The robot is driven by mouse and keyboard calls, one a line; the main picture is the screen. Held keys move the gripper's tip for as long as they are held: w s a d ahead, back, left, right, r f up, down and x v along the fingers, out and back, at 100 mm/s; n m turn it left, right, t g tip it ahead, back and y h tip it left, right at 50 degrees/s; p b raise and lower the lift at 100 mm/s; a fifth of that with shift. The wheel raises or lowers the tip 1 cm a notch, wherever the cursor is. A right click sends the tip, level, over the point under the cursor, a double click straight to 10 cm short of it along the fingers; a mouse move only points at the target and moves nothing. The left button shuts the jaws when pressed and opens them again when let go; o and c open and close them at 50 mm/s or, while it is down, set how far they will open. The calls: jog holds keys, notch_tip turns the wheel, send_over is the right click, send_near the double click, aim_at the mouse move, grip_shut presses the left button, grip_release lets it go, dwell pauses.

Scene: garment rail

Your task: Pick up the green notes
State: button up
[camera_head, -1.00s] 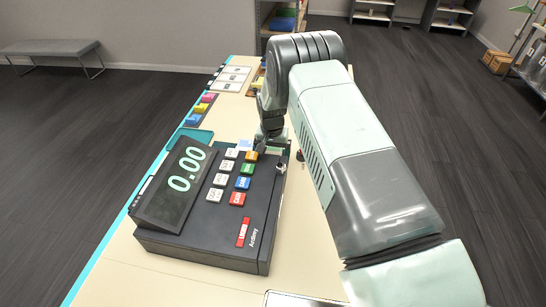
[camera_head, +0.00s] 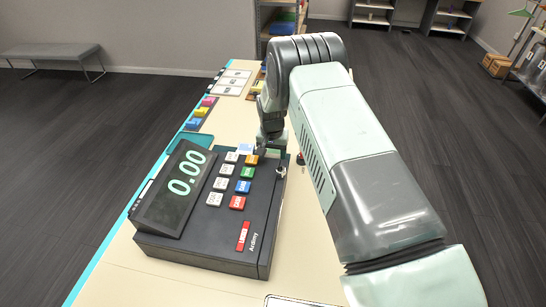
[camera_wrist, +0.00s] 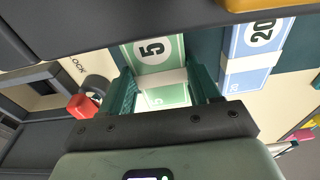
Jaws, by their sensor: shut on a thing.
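The green notes (camera_wrist: 158,52), a banded bundle marked 5 with a white paper strap, lie between the fingers of my gripper (camera_wrist: 163,88) in the wrist view. The fingers are shut on the bundle's two sides. In the head view my gripper (camera_head: 271,136) is just behind the cash register (camera_head: 262,205), low over the counter. The notes are not clearly visible there, hidden by the arm and register. I cannot tell whether the bundle is off the surface beneath it.
Blue notes (camera_wrist: 252,52) marked 20 lie to the right of the green ones in the wrist view. The register's dark body stands close to the gripper. A red piece (camera_wrist: 82,106) is at the left. Coloured blocks (camera_head: 201,112) and cards (camera_head: 233,80) lie farther along the counter.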

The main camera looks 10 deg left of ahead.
notch_tip(320, 180, up, 22)
jog(key=shift+r, duration=0.2)
dwell(0.9)
